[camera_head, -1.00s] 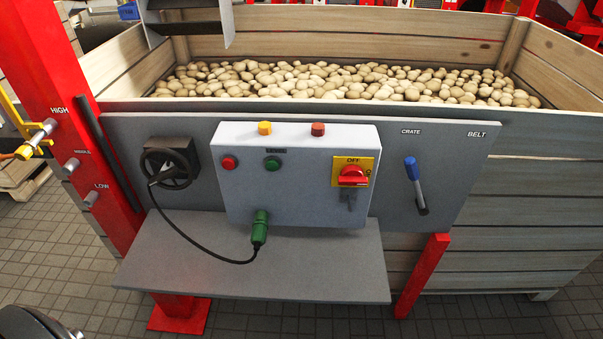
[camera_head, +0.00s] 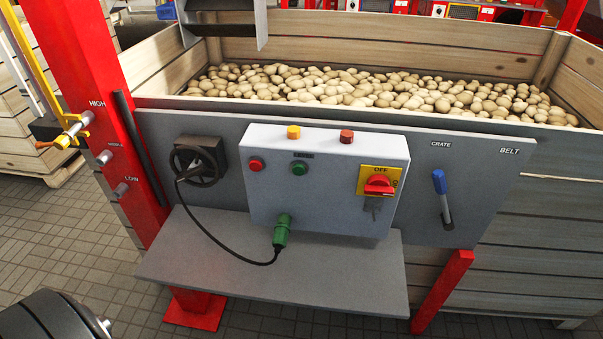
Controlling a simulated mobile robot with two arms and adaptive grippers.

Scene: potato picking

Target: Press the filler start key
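A light grey control box (camera_head: 325,205) is mounted on a dark grey panel (camera_head: 480,175). Its front carries a red button (camera_head: 256,164) at left and a green button (camera_head: 299,168) to its right, with a small label above that is too small to read. A yellow plate with a red rotary switch (camera_head: 378,184), marked OFF at the top, is at right, with keys (camera_head: 374,206) hanging below it. An amber lamp (camera_head: 293,132) and a red-brown lamp (camera_head: 346,136) stand on top. Neither gripper shows; only a dark rounded part, apparently mine, is at lower left.
A grey shelf (camera_head: 350,273) juts out below the box. A green plug (camera_head: 282,231) and black cable hang over it. A wooden crate (camera_head: 400,32) of potatoes is behind; a red post (camera_head: 95,90) stands left.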

